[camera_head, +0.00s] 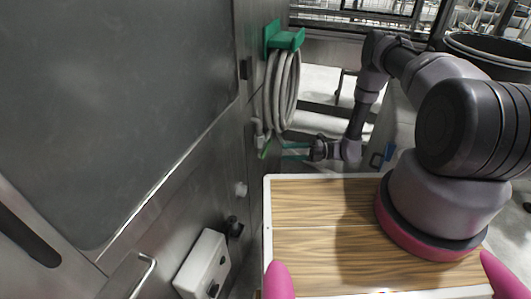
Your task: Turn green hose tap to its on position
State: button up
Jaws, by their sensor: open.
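The green hose tap (264,149) is a small green lever on the metal wall panel, below the coiled grey hose. The hose (282,90) hangs from a green holder (283,38). My gripper (284,151) reaches left towards the tap, with its two thin teal fingers apart, one above the other. The fingertips are close to the tap; I cannot tell whether they touch it. The lever's exact angle is too small to read.
The metal machine wall (110,90) stands along the left. A white control box (203,264) and a black knob (233,228) stick out from it low down. A dark round bin (490,50) stands at the upper right. Pale floor shows behind the hose.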

aim_at(264, 153)
jog(key=a, duration=0.9)
jog(key=shift+s+a, duration=0.2)
jog(key=shift+a, duration=0.1)
grip_shut()
dwell(1.0)
